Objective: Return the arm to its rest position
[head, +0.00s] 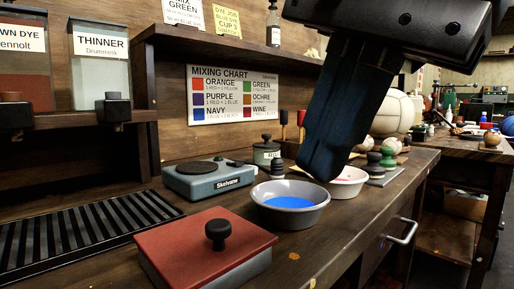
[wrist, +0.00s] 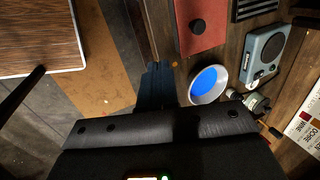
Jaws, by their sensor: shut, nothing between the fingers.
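My gripper (head: 318,172) hangs from the upper right in the head view, its dark fingers pointing down and shut with nothing between them. In that view its tips lie just above and right of the grey bowl (head: 300,222) of blue liquid and overlap the white bowl (head: 352,184) behind. The wrist view shows the closed fingers (wrist: 157,72) left of the blue-filled bowl (wrist: 203,100), apart from it. The tips are over the brown surface there.
A red-lidded box (head: 185,250), a Skelvane scale (head: 208,180) and a slatted rack (head: 90,240) stand on the workbench. A shelf (head: 240,45) runs along the wall. A drawer handle (head: 402,232) sticks out in front. Another cluttered table (head: 480,140) stands at right.

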